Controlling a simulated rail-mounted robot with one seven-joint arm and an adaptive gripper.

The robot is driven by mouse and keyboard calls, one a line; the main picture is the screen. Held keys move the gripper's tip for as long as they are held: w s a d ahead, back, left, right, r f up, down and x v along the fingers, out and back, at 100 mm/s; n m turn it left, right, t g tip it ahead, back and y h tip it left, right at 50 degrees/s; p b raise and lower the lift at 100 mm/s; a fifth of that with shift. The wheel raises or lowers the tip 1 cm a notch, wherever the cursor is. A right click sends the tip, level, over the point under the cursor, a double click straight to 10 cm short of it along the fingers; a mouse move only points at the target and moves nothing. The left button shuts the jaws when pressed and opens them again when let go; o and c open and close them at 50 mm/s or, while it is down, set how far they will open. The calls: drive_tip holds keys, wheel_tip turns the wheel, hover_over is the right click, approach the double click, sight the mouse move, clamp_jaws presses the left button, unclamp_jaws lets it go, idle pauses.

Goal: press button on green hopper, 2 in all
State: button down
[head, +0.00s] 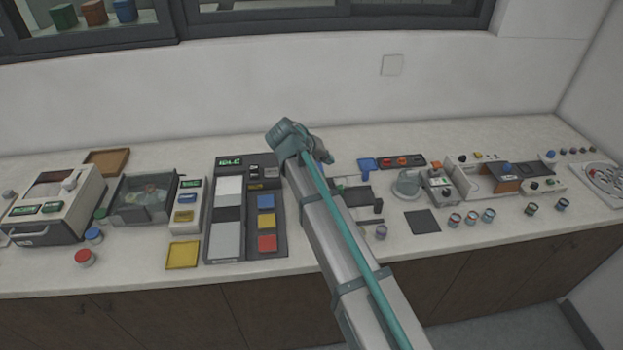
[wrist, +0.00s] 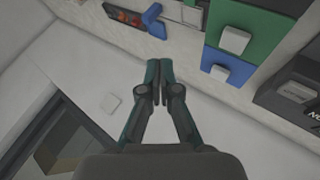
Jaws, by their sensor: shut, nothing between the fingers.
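In the wrist view, the green hopper (wrist: 247,18) is a green-faced block at the upper right with a pale square button (wrist: 234,40). In the head view my gripper (head: 325,157) is over the back of the counter. My arm hides most of the hopper area there, and I cannot make out the green hopper.
A dark panel (head: 222,160) with a green "IDLE" display stands left of my arm. A red-button panel (head: 402,161) and a blue part (head: 367,164) lie to the right. The wall is close behind, with a square plate (head: 392,65). Several jars stand at the front right.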

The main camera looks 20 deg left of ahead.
drive_tip(key=shift+m+t+y, duration=0.3)
drive_tip(key=shift+m+y, duration=0.1)
drive_tip(key=a+r, duration=0.2)
drive_tip(key=a, duration=0.1)
drive_tip(key=a+r, duration=0.1)
drive_tip(key=shift+s+a+r, duration=0.15)
drive_tip(key=shift+a+r, duration=0.1)
drive_tip(key=shift+a, duration=0.05)
drive_tip(key=shift+f, duration=0.2)
drive_tip(key=shift+f+b, duration=1.85)
drive_tip(key=shift+f, duration=2.45)
drive_tip(key=shift+f+b, duration=0.4)
drive_tip(key=shift+f+b, duration=0.35)
drive_tip(key=shift+f, duration=0.15)
drive_tip(key=shift+r, duration=0.15)
drive_tip(key=shift+r+p, duration=0.35)
drive_tip(key=shift+r, duration=0.45)
